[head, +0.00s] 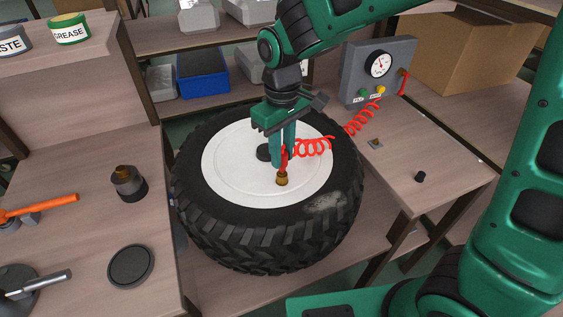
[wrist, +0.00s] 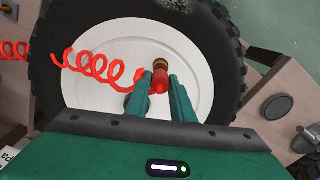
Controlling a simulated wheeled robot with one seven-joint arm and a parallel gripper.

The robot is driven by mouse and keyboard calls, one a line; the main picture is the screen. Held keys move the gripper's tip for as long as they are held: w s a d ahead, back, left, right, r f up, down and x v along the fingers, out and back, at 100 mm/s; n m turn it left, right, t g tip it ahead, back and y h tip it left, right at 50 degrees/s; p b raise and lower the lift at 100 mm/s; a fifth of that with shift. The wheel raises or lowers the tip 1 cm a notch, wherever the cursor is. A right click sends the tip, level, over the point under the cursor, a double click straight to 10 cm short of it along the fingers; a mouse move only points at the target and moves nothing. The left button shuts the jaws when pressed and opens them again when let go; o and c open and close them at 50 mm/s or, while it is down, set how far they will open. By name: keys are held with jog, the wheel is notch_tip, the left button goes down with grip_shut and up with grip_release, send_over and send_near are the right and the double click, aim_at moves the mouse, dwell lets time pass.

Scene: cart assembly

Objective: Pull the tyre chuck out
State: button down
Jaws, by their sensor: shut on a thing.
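The tyre (head: 210,217) lies flat with its white wheel disc (head: 230,165) facing up. My gripper (head: 283,163) is over the disc, right of its middle, fingers pointing down. It is shut on the red tyre chuck (wrist: 159,82), which has a coiled red hose (head: 313,147) running from it. The brass valve (head: 282,180) shows just below the fingertips, and also at the chuck's end in the wrist view (wrist: 160,64). I cannot tell whether the chuck and the valve are still joined. My fingers hide much of the chuck in the head view.
A grey gauge panel (head: 378,68) with buttons stands behind right, on a bench with a small black cap (head: 420,176). The left bench holds a brass-topped fitting (head: 127,183), a black disc (head: 131,265) and an orange-handled tool (head: 40,206). A blue bin (head: 203,73) sits on the back shelf.

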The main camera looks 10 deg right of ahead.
jog(key=shift+r, duration=2.35)
